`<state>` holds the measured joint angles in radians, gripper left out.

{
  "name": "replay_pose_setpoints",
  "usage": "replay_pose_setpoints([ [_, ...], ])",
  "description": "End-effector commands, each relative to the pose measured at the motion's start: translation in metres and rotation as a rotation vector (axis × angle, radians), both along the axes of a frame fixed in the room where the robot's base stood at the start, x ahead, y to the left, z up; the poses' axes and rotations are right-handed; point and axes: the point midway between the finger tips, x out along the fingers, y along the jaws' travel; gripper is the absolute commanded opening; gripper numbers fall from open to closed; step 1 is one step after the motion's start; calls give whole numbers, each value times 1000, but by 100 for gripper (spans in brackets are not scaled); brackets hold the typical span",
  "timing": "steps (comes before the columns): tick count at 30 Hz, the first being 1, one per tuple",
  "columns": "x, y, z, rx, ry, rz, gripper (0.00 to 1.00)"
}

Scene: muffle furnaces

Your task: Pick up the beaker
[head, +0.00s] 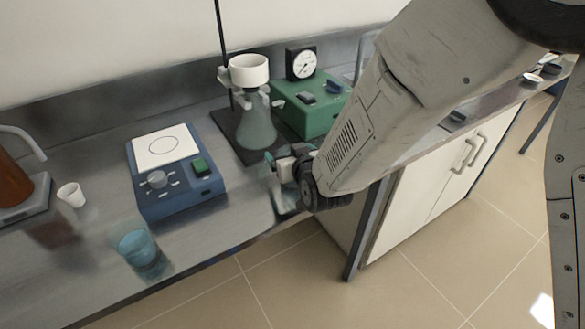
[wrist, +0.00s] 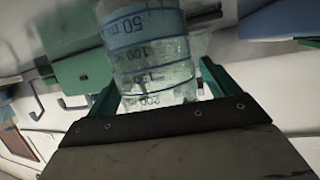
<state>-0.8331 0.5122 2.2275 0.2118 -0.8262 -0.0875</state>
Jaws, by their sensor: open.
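A clear glass beaker with blue graduation marks (wrist: 150,55) fills the upper middle of the wrist view and appears upside down there. In the head view the beaker (head: 284,200) stands near the bench's front edge, partly hidden by my gripper (head: 281,167). My gripper's teal fingers (wrist: 160,88) are open, one on each side of the beaker. I cannot tell whether either finger touches the glass.
A flask with a white funnel (head: 258,127) stands on a dark stand base just behind. A green device (head: 312,112) is at the back, a blue device (head: 170,172) to the left. A blue glass (head: 136,246) and a white cup (head: 71,194) stand further left.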

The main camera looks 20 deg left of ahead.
Motion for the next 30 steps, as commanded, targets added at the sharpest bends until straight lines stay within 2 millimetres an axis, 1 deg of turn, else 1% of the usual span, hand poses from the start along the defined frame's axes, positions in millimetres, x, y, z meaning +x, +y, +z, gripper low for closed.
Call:
replay_pose_setpoints([
  [1,0,0,0,0,0,0,87],
  [2,0,0,0,0,0,0,85],
  [3,0,0,0,0,0,0,73],
  [5,0,0,0,0,0,0,57],
  [6,0,0,0,0,0,0,46],
  [8,0,0,0,0,0,0,29],
  [9,0,0,0,0,0,0,18],
  [10,0,0,0,1,-1,0,15],
  [20,0,-1,4,0,-1,-1,15],
  [26,1,-2,20,2,-2,-3,15],
  [30,3,-5,40,3,-4,-8,15],
])
